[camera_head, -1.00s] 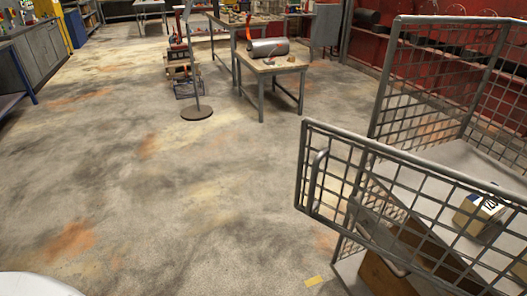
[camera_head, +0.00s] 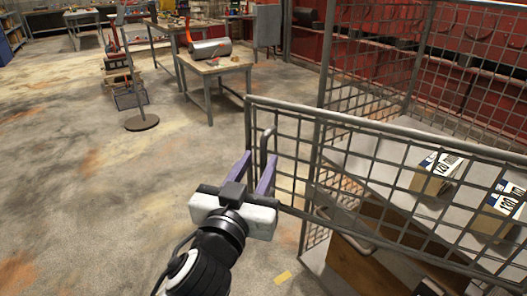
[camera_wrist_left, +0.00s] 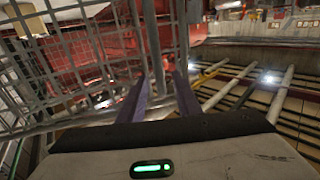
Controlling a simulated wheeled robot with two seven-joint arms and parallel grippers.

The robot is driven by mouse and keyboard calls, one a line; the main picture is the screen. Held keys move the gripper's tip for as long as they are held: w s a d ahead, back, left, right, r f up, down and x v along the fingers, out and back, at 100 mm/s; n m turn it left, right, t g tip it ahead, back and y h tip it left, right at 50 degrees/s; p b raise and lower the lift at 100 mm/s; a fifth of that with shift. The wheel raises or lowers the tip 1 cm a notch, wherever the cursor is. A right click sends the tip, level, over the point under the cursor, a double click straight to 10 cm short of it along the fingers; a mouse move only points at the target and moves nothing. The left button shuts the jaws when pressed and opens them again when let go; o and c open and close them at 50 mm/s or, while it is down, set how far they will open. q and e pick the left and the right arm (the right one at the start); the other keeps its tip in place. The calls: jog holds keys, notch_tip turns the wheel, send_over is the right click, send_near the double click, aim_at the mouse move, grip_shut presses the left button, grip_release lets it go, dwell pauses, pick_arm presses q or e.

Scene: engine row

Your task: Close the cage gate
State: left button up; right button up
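The cage gate (camera_head: 330,117) is a grey tube frame with wire mesh, crossing the lower right of the head view. It stands in front of the cage (camera_head: 322,75), whose shelf and boxes show through the mesh. A bent tube handle (camera_head: 268,138) sits by the gate's free left edge. My left gripper (camera_head: 258,158) is open, its two purple fingers apart at the handle. In the left wrist view, gate tubing runs just beyond the fingertips (camera_wrist_left: 160,82); I cannot tell whether they touch it. My right gripper is not in view.
Labelled boxes (camera_head: 437,172) sit on the cage shelf. A small table (camera_head: 212,67) with a metal cylinder and a stand with a round base (camera_head: 141,122) are farther back. The concrete floor left of the gate is clear.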

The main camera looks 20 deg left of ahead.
aim_at(262, 156)
pick_arm(q)
jog(key=w, duration=0.3)
jog(key=shift+w, duration=0.35)
jog(key=shift+w+a, duration=0.1)
jog(key=shift+w, duration=0.15)
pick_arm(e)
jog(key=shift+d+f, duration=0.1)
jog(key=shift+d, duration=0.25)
